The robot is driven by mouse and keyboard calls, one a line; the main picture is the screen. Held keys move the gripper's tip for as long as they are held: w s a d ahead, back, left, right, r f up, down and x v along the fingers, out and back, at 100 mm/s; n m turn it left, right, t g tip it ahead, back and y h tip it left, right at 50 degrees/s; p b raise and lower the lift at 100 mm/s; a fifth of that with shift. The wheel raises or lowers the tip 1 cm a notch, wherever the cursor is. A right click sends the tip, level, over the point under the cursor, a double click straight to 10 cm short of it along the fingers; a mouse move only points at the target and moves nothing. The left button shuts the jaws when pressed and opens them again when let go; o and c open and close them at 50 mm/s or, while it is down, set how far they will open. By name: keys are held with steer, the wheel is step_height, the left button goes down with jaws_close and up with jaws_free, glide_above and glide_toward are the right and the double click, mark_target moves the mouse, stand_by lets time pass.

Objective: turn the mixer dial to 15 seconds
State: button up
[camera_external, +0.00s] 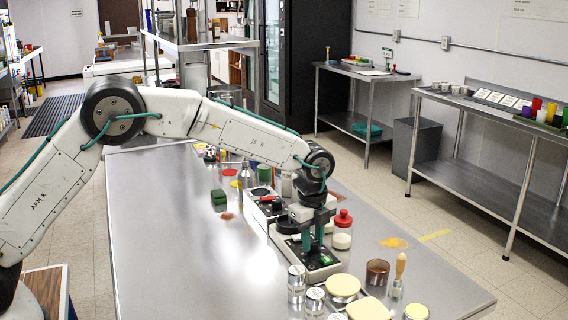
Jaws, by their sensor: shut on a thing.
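The mixer (328,272) is a low pale unit with a dark top on the steel table, right of the middle in the external view. A green spot (326,260) shows on its front part. My gripper (313,246) points straight down onto its top, with teal fingers shut on the dial. The dial is hidden between the fingers, so its pointer and setting cannot be read. A round black part (288,226) sits just left of my gripper.
A similar unit (265,208) stands just behind. A red-capped jar (342,232) is close on the right. Metal tins (296,284), yellow-topped containers (342,286) and a brown cup (377,271) stand in front. The table's left side (170,240) is clear.

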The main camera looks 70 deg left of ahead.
mark_target(312, 242)
steer(key=shift+r, duration=0.1)
steer(key=o, duration=1)
step_height(312, 242, up, 8)
steer(key=shift+s+f, duration=0.15)
steer(key=shift+s+f+n, duration=0.1)
steer(key=shift+n, duration=0.6)
steer(key=s+f+n, duration=0.1)
steer(key=s+f+n+g, duration=0.1)
steer(key=s, duration=0.2)
steer(key=shift+s+f+n, duration=0.15)
steer(key=shift+f+n, duration=0.25)
steer(key=s+r+n, duration=0.3)
steer(key=s+n, duration=0.1)
steer(key=s, duration=1.2)
steer(key=s+a+r+n+t, duration=0.1)
steer(key=s+r+n, duration=0.2)
steer(key=s, duration=1.3)
steer(key=s+r+n, duration=0.4)
steer(key=s, duration=1.3)
steer(key=shift+a+n+t, duration=0.3)
steer(key=shift+a+t, duration=0.1)
